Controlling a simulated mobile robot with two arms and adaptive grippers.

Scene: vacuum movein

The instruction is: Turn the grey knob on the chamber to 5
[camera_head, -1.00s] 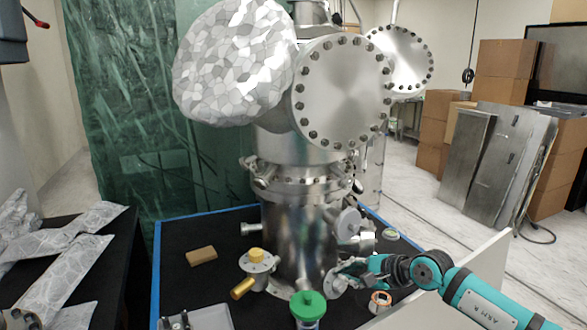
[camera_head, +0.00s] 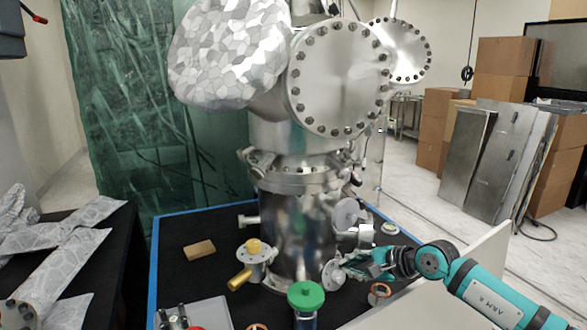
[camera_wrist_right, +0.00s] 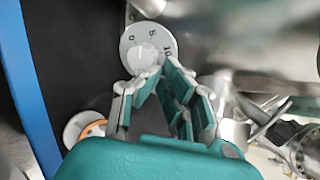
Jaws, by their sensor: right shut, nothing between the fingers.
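The steel chamber (camera_head: 297,230) stands upright on the black, blue-edged table. Its grey knob (camera_wrist_right: 143,56) sits on a pale round dial (camera_wrist_right: 165,37) with the marks 0, 5 and 10. The knob's pointer setting is not clear. My right gripper (camera_wrist_right: 158,72) is shut and empty, its tips at the knob's lower edge; I cannot tell whether they touch it. In the head view the right gripper (camera_head: 348,267) is low at the chamber's right side, beside a pale round disc (camera_head: 333,276). My left gripper is not in view.
An orange-ringed part (camera_head: 380,291) lies below my right arm. A pale panel (camera_head: 480,262) stands behind that arm.

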